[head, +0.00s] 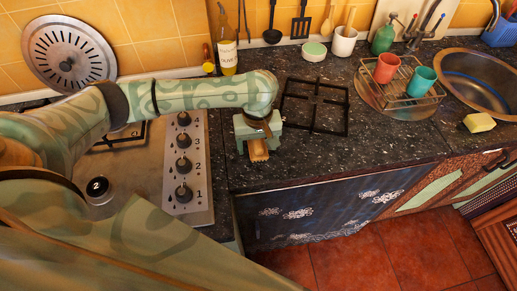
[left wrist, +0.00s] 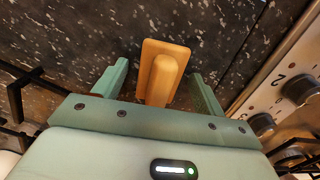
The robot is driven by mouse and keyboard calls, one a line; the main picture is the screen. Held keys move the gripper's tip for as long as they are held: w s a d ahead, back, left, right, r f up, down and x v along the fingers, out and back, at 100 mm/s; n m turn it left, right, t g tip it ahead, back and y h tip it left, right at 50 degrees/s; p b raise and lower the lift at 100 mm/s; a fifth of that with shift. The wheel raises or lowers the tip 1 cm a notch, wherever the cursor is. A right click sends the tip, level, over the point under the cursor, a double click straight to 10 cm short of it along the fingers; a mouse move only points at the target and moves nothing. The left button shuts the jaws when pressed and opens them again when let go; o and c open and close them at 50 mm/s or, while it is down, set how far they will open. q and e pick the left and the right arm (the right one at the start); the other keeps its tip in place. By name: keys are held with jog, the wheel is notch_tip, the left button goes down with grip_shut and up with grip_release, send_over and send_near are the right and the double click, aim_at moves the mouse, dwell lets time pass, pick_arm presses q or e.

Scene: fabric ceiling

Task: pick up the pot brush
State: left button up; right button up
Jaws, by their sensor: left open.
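The pot brush (head: 259,152) is a small wooden thing on the dark speckled counter, just right of the stove. In the left wrist view the brush (left wrist: 163,70) shows a flat tan block with a raised rounded handle, lying between the two fingers. My left gripper (head: 256,148) points down over it with its fingers apart on either side. In the left wrist view a gap shows between each finger of the gripper (left wrist: 160,82) and the brush. Part of the brush is hidden under the gripper body. My right gripper is in neither view.
A stove with knobs (head: 184,165) lies to the left. A black pan grate (head: 315,105) lies on the counter to the right. A rack with a red cup (head: 387,68) and a teal cup (head: 421,81) stands farther right, beside the sink (head: 480,82). An oil bottle (head: 228,57) stands behind my arm.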

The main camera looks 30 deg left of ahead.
aim_at(258, 140)
pick_arm(q)
jog(key=shift+r, duration=0.15)
jog(key=shift+c, duration=0.3)
jog(key=c, duration=1.1)
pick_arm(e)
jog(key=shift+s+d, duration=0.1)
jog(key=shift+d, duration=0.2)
pick_arm(q)
jog(key=shift+r, duration=0.1)
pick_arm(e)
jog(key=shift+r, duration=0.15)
